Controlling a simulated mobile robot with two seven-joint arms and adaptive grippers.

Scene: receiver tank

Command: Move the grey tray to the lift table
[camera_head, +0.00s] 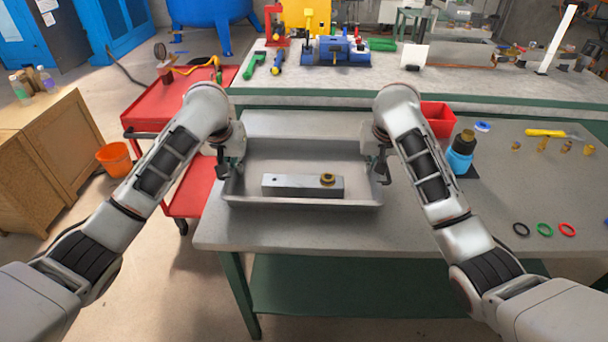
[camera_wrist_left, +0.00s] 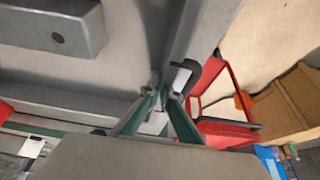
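The grey tray (camera_head: 300,203) stands on the near workbench between my two grippers. A grey metal block (camera_head: 290,186) with a brass ring (camera_head: 327,180) on it lies in the tray. My left gripper (camera_head: 226,166) is at the tray's left wall, pointing down. The wrist view shows the tray wall (camera_wrist_left: 187,35) running down to the finger area, and part of the block (camera_wrist_left: 65,25). My right gripper (camera_head: 381,170) is at the tray's right wall. Whether either gripper pinches a wall is too small to tell. I cannot make out a lift table.
A red cart (camera_head: 188,97) stands left of the workbench (camera_head: 480,210). A red bin (camera_head: 439,118), a blue bottle (camera_head: 461,155) and colored rings (camera_head: 545,229) are on the right. A rear bench (camera_head: 365,78) stands behind. The benchtop in front of the tray is clear.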

